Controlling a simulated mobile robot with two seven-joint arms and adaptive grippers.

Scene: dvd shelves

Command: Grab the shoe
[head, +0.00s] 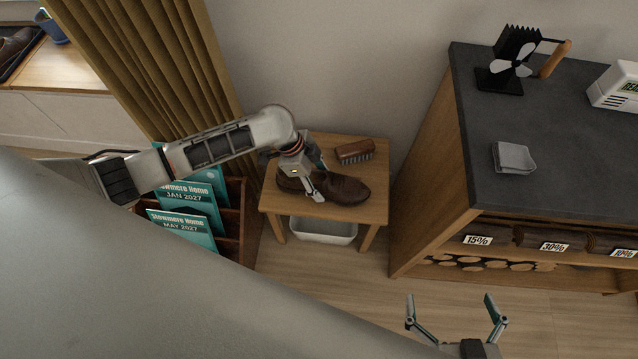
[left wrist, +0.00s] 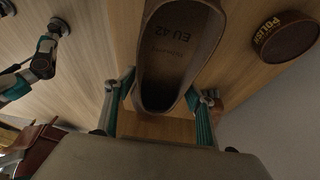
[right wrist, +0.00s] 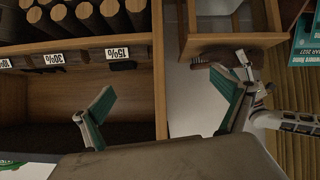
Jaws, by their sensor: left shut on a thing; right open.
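A brown leather shoe (head: 346,189) is at the small wooden table (head: 345,222) in the head view, toe to the right. Whether it rests on the tabletop or hangs just above it, I cannot tell. My left gripper (head: 315,180) comes down over its opening, with a finger on each side. In the left wrist view, the shoe (left wrist: 180,55) shows its insole marked EU 42 between the fingers of my left gripper (left wrist: 160,108). The gripper hides part of the heel. My right gripper (head: 455,308) is open and empty, low in front of the cabinet.
A brush (head: 354,151) lies behind the shoe. A polish tin (left wrist: 285,38) shows in the left wrist view. A white bin (head: 322,231) stands under the table. A magazine rack (head: 236,215) is left; a dark-topped cabinet (head: 430,212) is right. Floor in front is clear.

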